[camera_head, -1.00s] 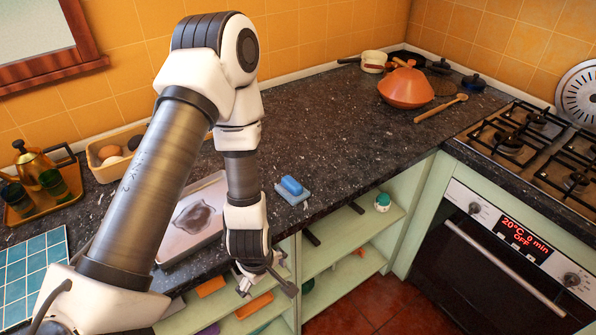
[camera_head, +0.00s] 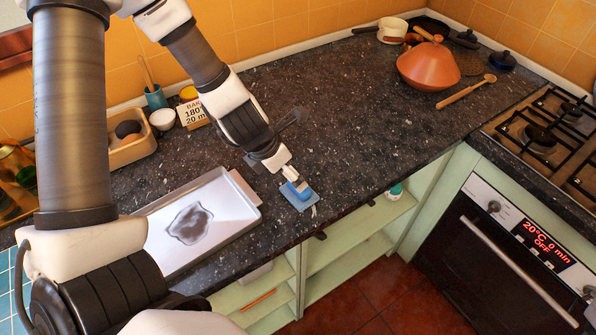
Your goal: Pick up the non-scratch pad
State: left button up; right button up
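The non-scratch pad (camera_head: 300,199) is a small blue block on a flat, paler blue base. It lies on the dark speckled countertop near its front edge, right of the metal tray. My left gripper (camera_head: 290,178) reaches down from the upper left, with its tip at the pad's far side. The tip overlaps the blue block in the picture and hides part of it. I cannot tell whether the fingers touch or grip it. The pad appears to rest on the counter. My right gripper is not in view.
A metal tray (camera_head: 240,224) with a dark stain lies left of the pad. An orange tagine (camera_head: 428,66) and a wooden spoon (camera_head: 466,92) are at the back right. Open green shelves (camera_head: 345,262) sit below the counter edge. The counter right of the pad is clear.

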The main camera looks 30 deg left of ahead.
pick_arm(q)
jog(key=f+b, duration=0.1)
jog(key=f, duration=0.1)
jog(key=w+d+f+b, duration=0.1)
jog(key=b, duration=0.1)
jog(key=d+f+b, duration=0.1)
jog(key=f, duration=0.1)
jog(key=shift+w+d+f, duration=0.15)
jog(key=shift+w+f, duration=0.2)
jog(key=shift+w, duration=0.05)
jog(key=shift+w+f, duration=0.2)
jog(key=shift+w, duration=0.05)
jog(key=shift+r, duration=0.15)
jog(key=shift+s+r, duration=0.1)
jog(key=shift+s, duration=0.1)
jog(key=c, duration=1.2)
